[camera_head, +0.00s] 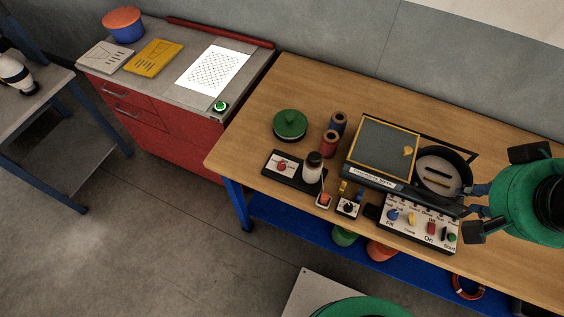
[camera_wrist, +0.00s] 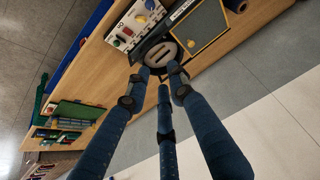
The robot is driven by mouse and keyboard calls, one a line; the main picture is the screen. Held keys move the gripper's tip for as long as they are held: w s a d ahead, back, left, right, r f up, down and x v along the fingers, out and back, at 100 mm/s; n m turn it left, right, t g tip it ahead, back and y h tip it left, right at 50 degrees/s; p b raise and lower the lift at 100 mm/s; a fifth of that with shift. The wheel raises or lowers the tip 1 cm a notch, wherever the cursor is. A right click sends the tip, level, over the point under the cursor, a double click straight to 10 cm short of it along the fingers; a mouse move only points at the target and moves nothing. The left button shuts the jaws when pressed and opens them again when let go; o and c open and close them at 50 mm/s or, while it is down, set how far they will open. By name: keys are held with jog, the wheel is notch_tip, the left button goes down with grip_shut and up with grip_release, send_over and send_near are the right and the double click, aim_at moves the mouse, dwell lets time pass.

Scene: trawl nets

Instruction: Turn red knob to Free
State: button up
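A white control panel (camera_head: 400,228) stands at the front edge of the wooden table and holds a row of coloured controls. A red control (camera_head: 431,228) sits between a yellow one and a green one, above the word "On"; it also shows in the wrist view (camera_wrist: 126,32). Another small red knob (camera_head: 281,167) sits on a dark plate further left. No "Free" label is legible. My gripper (camera_head: 478,200) is right of the panel, over the table. In the wrist view its blue fingers (camera_wrist: 161,82) are spread with nothing held between them, apart from the panel.
A round dark dish (camera_head: 465,167) with sticks lies behind the panel, beside a yellow-framed board (camera_head: 382,148). A dark bottle (camera_head: 312,168), spools (camera_head: 330,143) and a green lidded pot (camera_head: 290,124) stand left. The table's back left is clear. A red cabinet (camera_head: 165,125) stands further left.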

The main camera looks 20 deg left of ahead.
jog(key=shift+o, duration=0.9)
jog(key=shift+w+a+r, duration=0.1)
jog(key=shift+w+a, duration=0.05)
jog(key=shift+w, duration=0.05)
jog(key=w+a+m+g+y+p, duration=0.15)
jog(key=w+a+p, duration=0.25)
jog(key=w+a, duration=0.55)
jog(key=m+g+h+p, duration=0.2)
jog(key=m+g+p, duration=0.25)
jog(key=p, duration=0.45)
send_over(281, 163)
notch_tip(281, 163, down, 22)
jog(key=shift+a+m, duration=0.1)
jog(key=shift+m, duration=0.2)
jog(key=shift+f, duration=0.25)
notch_tip(281, 163, down, 14)
jog(key=shift+r+b, duration=0.25)
jog(key=shift+b, duration=0.1)
